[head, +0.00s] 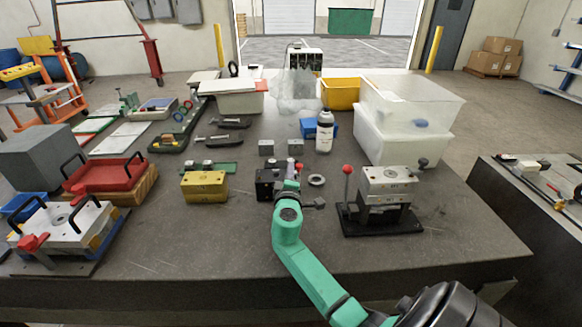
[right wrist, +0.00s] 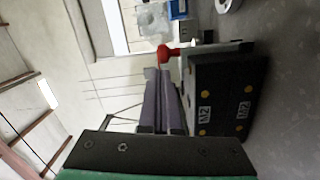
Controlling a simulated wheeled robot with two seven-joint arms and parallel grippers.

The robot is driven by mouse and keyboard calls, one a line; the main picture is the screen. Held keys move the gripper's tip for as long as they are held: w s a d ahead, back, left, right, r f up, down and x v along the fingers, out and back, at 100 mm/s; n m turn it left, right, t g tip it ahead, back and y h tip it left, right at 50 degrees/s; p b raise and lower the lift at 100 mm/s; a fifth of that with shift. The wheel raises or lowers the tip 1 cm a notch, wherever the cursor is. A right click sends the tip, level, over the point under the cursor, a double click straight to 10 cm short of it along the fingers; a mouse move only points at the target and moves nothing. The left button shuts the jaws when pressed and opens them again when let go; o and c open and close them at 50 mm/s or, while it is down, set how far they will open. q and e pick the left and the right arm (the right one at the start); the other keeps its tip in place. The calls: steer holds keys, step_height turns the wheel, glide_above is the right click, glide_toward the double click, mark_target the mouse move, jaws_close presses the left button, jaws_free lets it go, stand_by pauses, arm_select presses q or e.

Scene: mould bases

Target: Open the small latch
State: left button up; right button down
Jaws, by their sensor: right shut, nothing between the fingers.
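A small black mould base (head: 267,184) with yellow dots stands mid-table. In the right wrist view the black mould base (right wrist: 225,95) shows sideways with white labels. A red knob (right wrist: 165,53) on a dark bar, apparently the small latch, sticks out beside its top; it also shows in the head view as a red knob (head: 299,167). My right gripper (head: 291,168) is shut and empty beside the base. In the right wrist view my right gripper (right wrist: 160,76) has its purple-grey fingertips close to the knob; I cannot tell whether they touch. My left gripper is out of view.
A yellow block (head: 204,187) stands left of the black base. A steel mould on a black plate (head: 383,222) with a red-knobbed lever stands to the right. A metal ring (head: 316,180), grey blocks and a white bottle (head: 324,133) are close behind.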

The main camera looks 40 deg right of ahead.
steer(key=shift+s+d, duration=0.1)
steer(key=shift+f, duration=0.1)
steer(key=shift+s+d+m+b, duration=0.15)
steer(key=shift+m+b, duration=0.15)
steer(key=shift+b, duration=0.05)
